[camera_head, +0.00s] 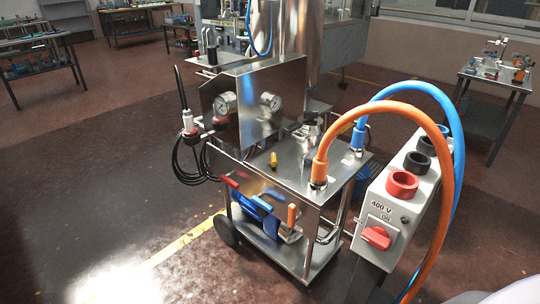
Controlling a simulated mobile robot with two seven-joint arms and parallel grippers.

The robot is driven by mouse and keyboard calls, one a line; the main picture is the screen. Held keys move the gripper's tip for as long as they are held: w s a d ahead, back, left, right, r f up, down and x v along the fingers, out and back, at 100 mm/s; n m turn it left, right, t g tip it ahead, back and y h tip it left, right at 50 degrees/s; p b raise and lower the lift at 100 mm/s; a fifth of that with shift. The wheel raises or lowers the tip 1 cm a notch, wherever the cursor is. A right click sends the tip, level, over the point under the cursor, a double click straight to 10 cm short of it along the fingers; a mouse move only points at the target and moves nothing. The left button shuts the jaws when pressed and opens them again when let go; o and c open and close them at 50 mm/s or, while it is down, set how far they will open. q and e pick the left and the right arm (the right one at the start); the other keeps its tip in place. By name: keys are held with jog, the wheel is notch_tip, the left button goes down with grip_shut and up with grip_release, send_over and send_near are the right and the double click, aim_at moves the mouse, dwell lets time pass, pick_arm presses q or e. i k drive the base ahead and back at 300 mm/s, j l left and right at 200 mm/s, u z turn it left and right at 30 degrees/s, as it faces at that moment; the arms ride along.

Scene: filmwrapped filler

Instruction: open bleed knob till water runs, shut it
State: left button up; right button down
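A steel wheeled cart (290,185) stands in the middle of the head view. A small yellow knob or plug (273,160) stands on its top deck. A fitting with a dark top (310,122) sits further back on the deck. I cannot tell which of these is the bleed knob. I see no running water. Neither gripper is in view.
An orange hose (375,103) and a blue hose (435,92) arch from the deck past a grey 400 V box (395,200) with a red switch (377,237). Floor left of the cart is clear.

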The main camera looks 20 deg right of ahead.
aim_at(273, 163)
jog(key=i, duration=0.15)
jog(key=i+j+z, duration=0.1)
jog(key=z, duration=0.15)
jog(key=i+j+z, duration=0.25)
jog(key=i+l+z, duration=0.1)
jog(key=z, duration=1.2)
jog(key=i+j+z, duration=0.3)
